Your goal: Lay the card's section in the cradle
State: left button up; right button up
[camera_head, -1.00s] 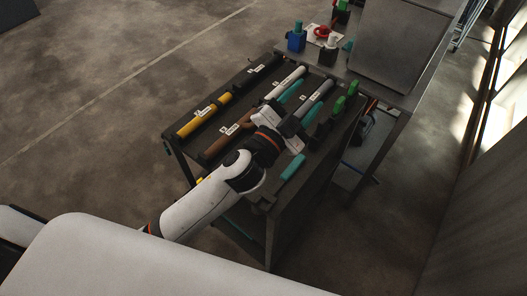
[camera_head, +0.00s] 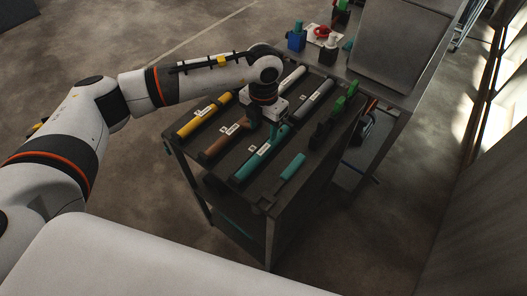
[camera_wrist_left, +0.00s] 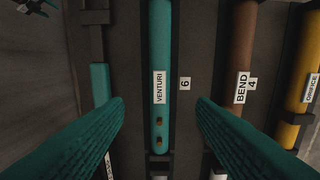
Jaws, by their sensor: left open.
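A teal section labelled VENTURI (camera_head: 256,163) lies in slot 6 of the rack on the cart (camera_head: 262,200). It also shows in the left wrist view (camera_wrist_left: 161,50), with two dark marks near its lower end. My left gripper (camera_head: 277,130) is open above the cart. In the left wrist view its teal fingers (camera_wrist_left: 160,115) appear on either side of the VENTURI section, apart from it. A brown BEND section (camera_wrist_left: 242,45) by number 4 and a yellow ORIFICE section (camera_wrist_left: 300,75) lie to its right there. I cannot identify the cradle or read a card. My right gripper is not in view.
A shorter teal piece (camera_head: 293,167) lies right of the VENTURI section. White (camera_head: 292,80) and grey (camera_head: 314,98) sections lie toward the back.

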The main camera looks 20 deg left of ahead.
aim_at(264, 149)
pick_arm(q)
notch_tip(264, 149, down, 9)
jog(key=b, duration=0.6)
jog(key=shift+r, duration=0.1)
jog(key=shift+f+b, duration=0.5)
jog(key=shift+f, duration=0.1)
grip_shut()
